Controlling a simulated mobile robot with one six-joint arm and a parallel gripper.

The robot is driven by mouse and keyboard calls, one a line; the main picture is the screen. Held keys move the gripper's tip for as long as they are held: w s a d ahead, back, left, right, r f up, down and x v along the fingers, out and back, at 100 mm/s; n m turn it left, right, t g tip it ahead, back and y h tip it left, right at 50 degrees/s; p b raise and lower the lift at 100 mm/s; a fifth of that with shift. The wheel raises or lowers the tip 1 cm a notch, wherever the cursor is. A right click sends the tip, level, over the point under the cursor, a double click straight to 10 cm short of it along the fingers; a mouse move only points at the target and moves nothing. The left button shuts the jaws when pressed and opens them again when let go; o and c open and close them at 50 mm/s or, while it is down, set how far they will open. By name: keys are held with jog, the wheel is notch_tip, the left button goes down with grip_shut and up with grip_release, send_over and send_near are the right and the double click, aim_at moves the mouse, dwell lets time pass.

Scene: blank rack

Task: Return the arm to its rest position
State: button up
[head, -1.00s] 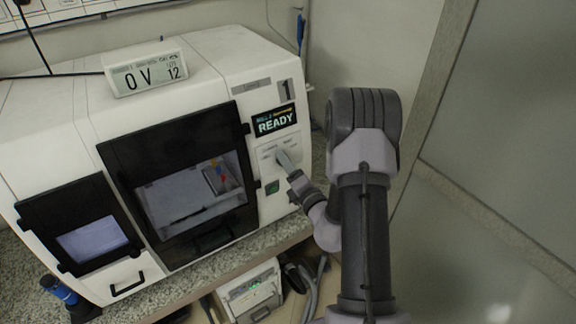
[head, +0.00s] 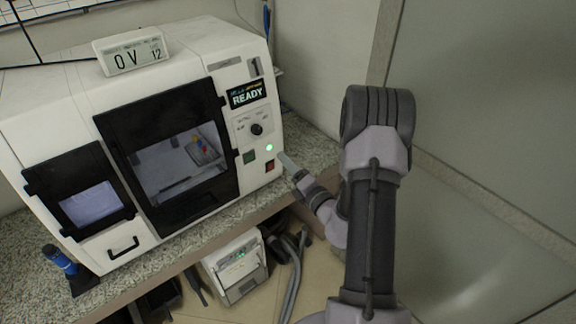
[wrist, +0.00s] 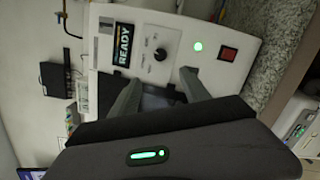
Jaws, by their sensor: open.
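My arm rises at the right of the head view, and my gripper (head: 287,162) points left toward the lower right of the machine's front panel. In the wrist view my gripper (wrist: 158,92) has its two fingers spread with nothing between them. The white machine (head: 205,70) stands on a speckled counter. Its panel has a READY display (head: 247,94), a black knob (head: 257,129), a lit green light (head: 269,148) and a red switch (head: 269,166). The red switch also shows in the wrist view (wrist: 228,54). My fingertips appear apart from the panel.
The speckled counter (head: 310,150) runs under the machine. A small white unit (head: 238,268) and grey hoses (head: 297,265) sit below the counter. A meter (head: 132,51) stands on top of the machine. The grey wall (head: 490,110) is at the right.

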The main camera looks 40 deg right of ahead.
jog(key=s+a+r+n+g+y+b, duration=0.1)
jog(key=a+r+n+g+y+b, duration=0.3)
jog(key=a+n+y, duration=0.6)
jog(key=s+a+r+n+g+y, duration=0.1)
jog(key=a+r+n+g+y, duration=0.15)
jog(key=a+r+n, duration=0.85)
jog(key=s+a+f+n+g+b, duration=0.2)
jog(key=s+a+f+n+g, duration=0.25)
jog(key=s+a, duration=0.25)
jog(key=s+a+f+n+g+b, duration=0.2)
jog(key=s+a+f+n+g, duration=0.1)
jog(key=s+a+n, duration=0.35)
jog(key=s+d+f+n+t+h+b, duration=0.1)
jog(key=s+d+f+n+h+b, duration=0.1)
jog(key=s+d+n+h, duration=0.5)
jog(key=s+n+h+b, duration=0.1)
jog(key=s+n+h, duration=0.1)
jog(key=n, duration=0.4)
jog(key=shift+n+t, duration=0.3)
jog(key=shift+t, duration=0.1)
